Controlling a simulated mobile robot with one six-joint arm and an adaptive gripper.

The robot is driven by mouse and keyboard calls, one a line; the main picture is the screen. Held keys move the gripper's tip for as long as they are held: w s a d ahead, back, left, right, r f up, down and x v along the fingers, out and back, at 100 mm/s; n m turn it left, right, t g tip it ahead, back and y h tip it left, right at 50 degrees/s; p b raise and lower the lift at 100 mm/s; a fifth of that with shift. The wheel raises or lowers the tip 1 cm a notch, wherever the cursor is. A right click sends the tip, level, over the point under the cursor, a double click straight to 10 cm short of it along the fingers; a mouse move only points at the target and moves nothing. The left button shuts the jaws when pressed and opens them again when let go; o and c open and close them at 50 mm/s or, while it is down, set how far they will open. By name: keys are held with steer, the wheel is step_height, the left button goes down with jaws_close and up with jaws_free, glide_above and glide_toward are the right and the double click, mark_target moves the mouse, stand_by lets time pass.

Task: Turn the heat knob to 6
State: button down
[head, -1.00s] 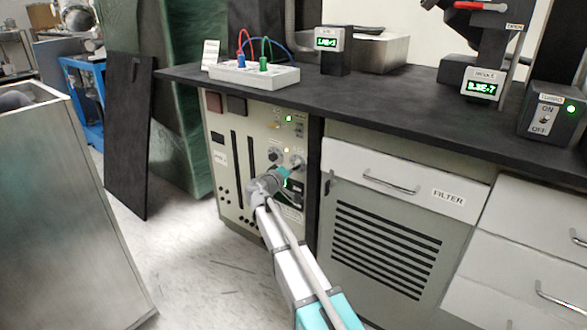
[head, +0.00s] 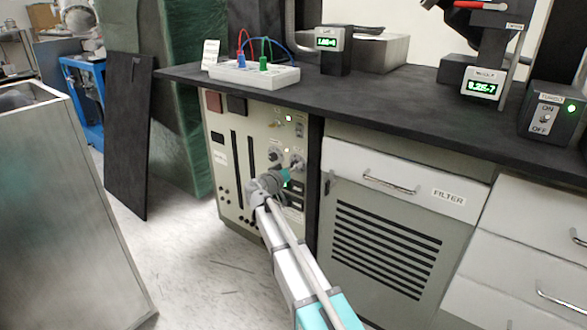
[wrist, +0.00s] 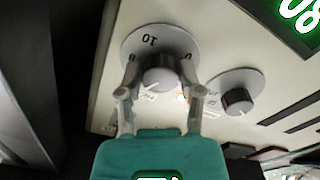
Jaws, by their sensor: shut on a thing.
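The grey panel (head: 235,150) under the bench carries two round knobs side by side. My gripper (head: 290,170) is at the right-hand one. In the wrist view my gripper (wrist: 162,88) is shut on this grey knob (wrist: 160,72), one finger on each side. Its pale dial (wrist: 138,42) appears upside down, with 10, 8 and 0 legible. The fingers hide part of the scale and label, so the exact setting cannot be told. The second knob (wrist: 238,102) stands free to the right.
A green-lit display (wrist: 300,20) lies near the knobs in the wrist view. The black bench top (head: 400,115) overhangs the panel. A FILTER cabinet (head: 385,240) stands right of it. A metal box (head: 60,210) is at left, with open floor between.

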steer(key=shift+c, duration=1.3)
jaws_free()
steer(key=v, duration=1.2)
